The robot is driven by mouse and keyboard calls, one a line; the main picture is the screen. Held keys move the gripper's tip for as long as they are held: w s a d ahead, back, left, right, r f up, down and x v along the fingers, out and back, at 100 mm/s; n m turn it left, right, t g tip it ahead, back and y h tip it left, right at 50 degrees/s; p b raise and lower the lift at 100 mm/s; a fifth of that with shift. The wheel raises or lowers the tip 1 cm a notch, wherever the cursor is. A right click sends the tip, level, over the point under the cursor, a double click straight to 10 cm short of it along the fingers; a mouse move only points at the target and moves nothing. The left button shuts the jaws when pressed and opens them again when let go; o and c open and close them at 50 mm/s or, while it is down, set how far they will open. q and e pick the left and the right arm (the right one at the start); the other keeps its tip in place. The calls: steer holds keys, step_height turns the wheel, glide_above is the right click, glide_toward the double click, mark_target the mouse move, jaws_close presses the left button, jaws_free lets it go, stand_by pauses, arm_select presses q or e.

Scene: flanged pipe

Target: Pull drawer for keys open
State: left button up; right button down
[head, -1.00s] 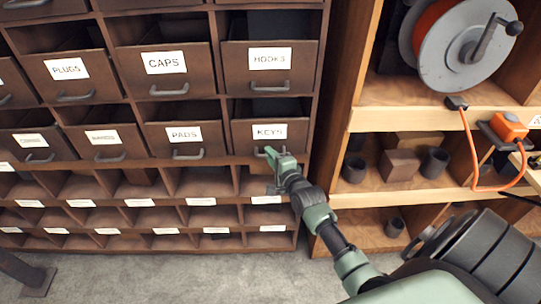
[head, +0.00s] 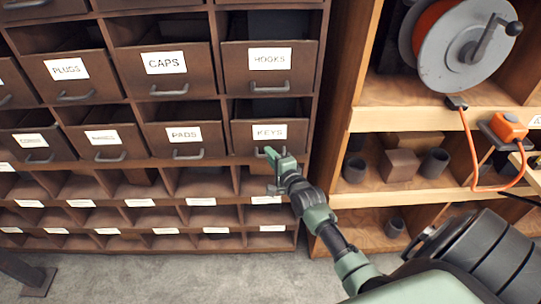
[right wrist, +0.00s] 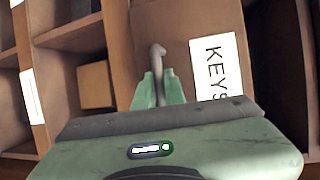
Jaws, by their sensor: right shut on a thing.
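The drawer for keys (head: 268,134) is a brown drawer with a white KEYS label (head: 269,131), in the right column of the cabinet, below the HOOKS drawer. Its front and label also show large and turned sideways in the right wrist view (right wrist: 180,22). My right gripper (head: 271,155) is at the lower part of this drawer front. In the right wrist view its green fingers (right wrist: 160,88) are shut on the grey drawer handle (right wrist: 158,56). The fingers hide part of the handle. My left gripper is not in view.
The HOOKS drawer (head: 269,68) is above and the PADS drawer (head: 184,136) is to the left. Open cubbies (head: 205,182) lie below. A wooden shelf (head: 440,116) with a cable reel (head: 458,45) and dark cylinders stands at the right. Grey floor (head: 180,275) is clear in front.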

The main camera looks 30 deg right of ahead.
steer(key=s+a+p, duration=0.4)
steer(key=s+a, duration=0.1)
steer(key=s, duration=0.4)
steer(key=s+a+p, duration=0.3)
steer(key=s+a, duration=0.3)
steer(key=s, duration=0.3)
steer(key=shift+s+a+p, duration=0.15)
steer(key=shift+s+p, duration=0.05)
steer(key=shift+p, duration=0.2)
steer(key=c, duration=1.8)
jaws_free()
steer(key=b+v, duration=0.1)
steer(key=v, duration=0.6)
steer(key=shift+s+r+b, duration=0.1)
steer(key=shift+s+b, duration=0.2)
steer(key=shift+s, duration=0.05)
